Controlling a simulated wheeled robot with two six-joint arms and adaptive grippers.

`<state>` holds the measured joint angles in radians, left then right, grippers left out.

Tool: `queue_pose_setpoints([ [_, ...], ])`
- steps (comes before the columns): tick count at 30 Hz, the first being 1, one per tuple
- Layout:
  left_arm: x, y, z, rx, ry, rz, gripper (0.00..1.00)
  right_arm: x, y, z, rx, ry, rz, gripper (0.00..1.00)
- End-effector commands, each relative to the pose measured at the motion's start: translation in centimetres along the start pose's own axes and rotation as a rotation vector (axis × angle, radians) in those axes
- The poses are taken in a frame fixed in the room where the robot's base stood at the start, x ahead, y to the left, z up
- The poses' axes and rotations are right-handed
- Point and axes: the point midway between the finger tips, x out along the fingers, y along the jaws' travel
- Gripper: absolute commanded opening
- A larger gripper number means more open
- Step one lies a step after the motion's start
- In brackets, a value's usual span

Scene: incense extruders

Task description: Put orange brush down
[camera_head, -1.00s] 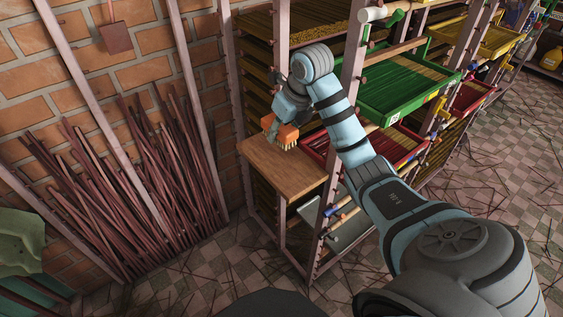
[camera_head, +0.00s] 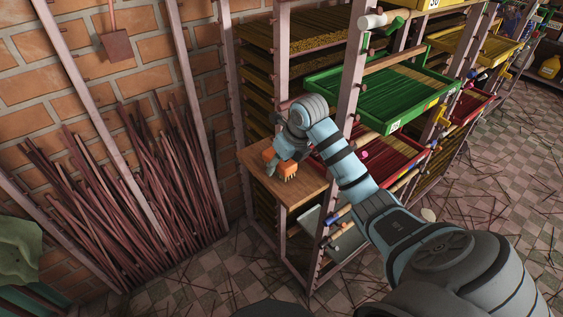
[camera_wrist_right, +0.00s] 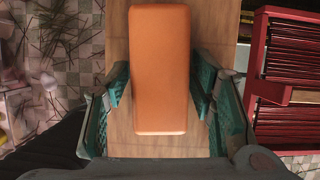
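The orange brush (camera_head: 290,171) is over the small wooden board (camera_head: 297,194) on the rack. Its pale bristles point down at the board, and I cannot tell whether they touch it. My right gripper (camera_head: 281,160) reaches down from above, with a finger in front of the brush's middle. In the right wrist view the orange block of the brush (camera_wrist_right: 160,70) lies between the teal fingers, whose tips meet its long sides. The board (camera_wrist_right: 160,146) shows below it. My left gripper is not in view.
A green tray (camera_head: 375,109) and a red tray (camera_head: 331,160) sit in the rack right of my gripper. A rack post (camera_head: 349,90) stands near my arm. Thin dark red sticks (camera_head: 150,190) lean on the brick wall at left.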

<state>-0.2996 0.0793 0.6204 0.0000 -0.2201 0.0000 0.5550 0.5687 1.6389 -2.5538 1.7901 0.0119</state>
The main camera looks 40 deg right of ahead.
Motion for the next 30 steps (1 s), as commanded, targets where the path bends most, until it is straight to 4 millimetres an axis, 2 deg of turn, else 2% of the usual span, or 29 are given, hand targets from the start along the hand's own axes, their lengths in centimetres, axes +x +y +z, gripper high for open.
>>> queue_pose_setpoints([
  [11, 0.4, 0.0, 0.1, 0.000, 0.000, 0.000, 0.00, -0.1, 0.0, 0.1, 0.000, -0.001, -0.001, 0.57],
  [14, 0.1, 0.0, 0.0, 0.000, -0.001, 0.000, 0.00, -1.3, 0.0, 0.2, -0.001, -0.003, -0.001, 0.57],
  [17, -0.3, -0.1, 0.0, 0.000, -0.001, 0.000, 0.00, -3.5, -0.2, 0.5, -0.001, -0.004, -0.002, 0.57],
  [20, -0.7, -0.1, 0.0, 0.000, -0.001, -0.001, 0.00, -6.1, -0.9, 1.6, 0.000, -0.005, -0.002, 0.57],
  [22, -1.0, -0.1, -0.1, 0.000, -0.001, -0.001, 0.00, -8.4, -0.9, 1.5, -0.002, -0.005, -0.004, 0.57],
  [26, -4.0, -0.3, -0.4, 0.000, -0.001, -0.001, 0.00, -12.7, -0.9, 1.7, -0.002, 0.000, -0.004, 0.57],
  [30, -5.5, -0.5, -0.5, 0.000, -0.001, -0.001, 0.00, -14.7, -0.9, 1.6, 0.000, 0.000, -0.002, 0.57],
])
